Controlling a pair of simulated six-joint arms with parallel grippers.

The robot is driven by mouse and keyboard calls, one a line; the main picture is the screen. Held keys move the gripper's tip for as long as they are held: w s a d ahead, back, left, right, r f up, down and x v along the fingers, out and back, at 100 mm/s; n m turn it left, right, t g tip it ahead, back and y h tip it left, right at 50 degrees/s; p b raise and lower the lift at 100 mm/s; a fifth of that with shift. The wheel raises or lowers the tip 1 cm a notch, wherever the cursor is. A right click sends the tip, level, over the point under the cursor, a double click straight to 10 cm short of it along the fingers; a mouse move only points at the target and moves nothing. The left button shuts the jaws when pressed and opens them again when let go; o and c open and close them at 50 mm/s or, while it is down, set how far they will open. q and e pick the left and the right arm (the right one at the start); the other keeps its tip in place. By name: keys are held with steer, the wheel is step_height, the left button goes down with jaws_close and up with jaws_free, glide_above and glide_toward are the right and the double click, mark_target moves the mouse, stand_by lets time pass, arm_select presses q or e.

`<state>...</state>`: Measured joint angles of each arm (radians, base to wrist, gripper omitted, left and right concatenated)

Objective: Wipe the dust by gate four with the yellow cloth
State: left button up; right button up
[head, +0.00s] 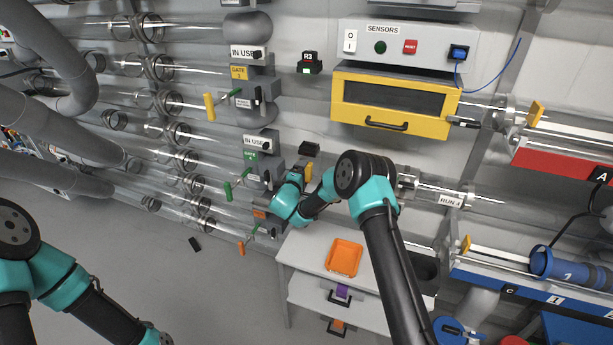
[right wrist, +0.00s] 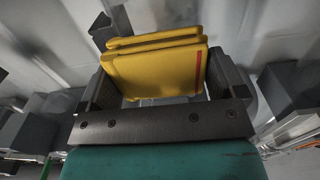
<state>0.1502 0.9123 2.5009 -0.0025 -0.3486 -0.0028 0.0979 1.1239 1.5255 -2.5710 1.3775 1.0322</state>
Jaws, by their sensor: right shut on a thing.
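My right gripper (head: 301,174) is shut on the yellow cloth (right wrist: 155,68), which looks like a folded pad with a red stripe near one edge. In the head view a small part of the cloth (head: 309,170) shows beside the gripper, in front of the wall units at the right end of the clear tubes. The gripper's fingers (right wrist: 165,92) flank the cloth in the right wrist view.
Gate handles stick out near the tubes: yellow (head: 209,106), green (head: 228,191) and orange (head: 241,248). An orange tray (head: 344,257) sits on the white cabinet (head: 309,258) below my right arm. A yellow-framed drawer (head: 388,125) hangs under the sensors panel (head: 425,45).

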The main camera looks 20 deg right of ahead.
steer(key=shift+w+a, duration=0.15)
steer(key=w+a, duration=0.2)
steer(key=a, duration=0.1)
steer(key=shift+w, duration=0.1)
stand_by(0.6)
steer(key=shift+v, duration=3)
steer(key=v, duration=0.3)
